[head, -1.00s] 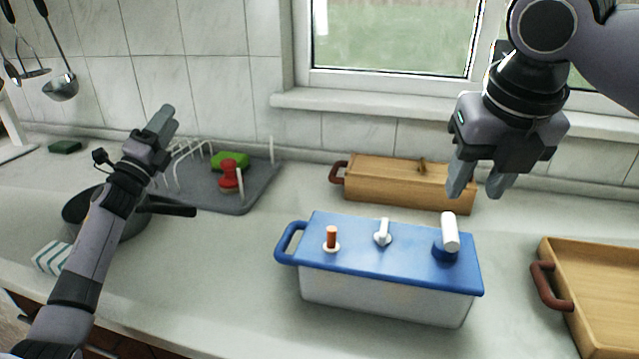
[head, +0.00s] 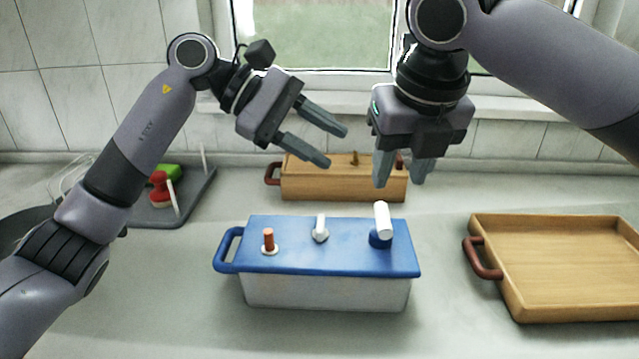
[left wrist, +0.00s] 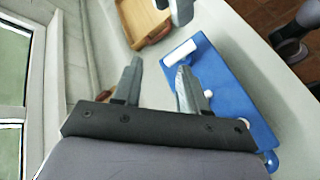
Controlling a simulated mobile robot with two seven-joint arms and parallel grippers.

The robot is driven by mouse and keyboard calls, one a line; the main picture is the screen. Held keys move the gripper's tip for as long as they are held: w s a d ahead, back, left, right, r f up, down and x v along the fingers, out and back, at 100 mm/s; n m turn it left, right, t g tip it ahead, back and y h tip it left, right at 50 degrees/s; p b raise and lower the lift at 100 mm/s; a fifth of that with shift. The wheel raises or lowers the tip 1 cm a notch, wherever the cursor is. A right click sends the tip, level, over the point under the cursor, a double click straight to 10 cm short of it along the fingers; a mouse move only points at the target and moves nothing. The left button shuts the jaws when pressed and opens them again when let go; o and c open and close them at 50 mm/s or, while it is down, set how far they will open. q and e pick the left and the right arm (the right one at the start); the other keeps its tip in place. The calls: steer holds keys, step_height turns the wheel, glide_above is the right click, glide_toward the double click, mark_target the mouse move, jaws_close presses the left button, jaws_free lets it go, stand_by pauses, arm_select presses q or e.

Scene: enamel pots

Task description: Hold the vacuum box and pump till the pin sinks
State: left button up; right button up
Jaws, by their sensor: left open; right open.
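The vacuum box (head: 325,292) stands on the counter with a white body, a blue lid (head: 340,260) and a blue side handle (head: 228,250) at its left. On the lid are an orange-red pin (head: 268,240) standing up in a white ring, a small white lever (head: 320,229), and a white pump handle (head: 383,220) on a blue base. My left gripper (head: 338,147) is open and empty, above and behind the lid. My right gripper (head: 399,184) is open and empty, pointing down just behind and above the pump handle. The lid and pump handle also show in the left wrist view (left wrist: 228,92).
A wooden box (head: 330,184) with dark red handles stands behind, near the wall. A wooden tray (head: 565,262) lies at the right. A grey drying mat (head: 190,205) with a red-handled brush (head: 160,188) and green sponge is at the left, partly behind my left arm.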

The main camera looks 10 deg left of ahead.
arm_select(q)
steer(key=m+y, duration=0.2)
steer(key=y, duration=0.1)
steer(key=m+y, duration=0.6)
steer(key=y, duration=0.2)
glide_toward(320, 228)
steer(key=shift+w+d+f, duration=0.2)
steer(key=shift+w+f, duration=0.05)
steer(key=shift+f, duration=0.25)
steer(key=shift+y, duration=0.4)
steer(key=shift+w+f, duration=0.2)
steer(key=shift+f, duration=1.65)
steer(key=shift+w+f, duration=0.25)
steer(key=shift+f, duration=1.65)
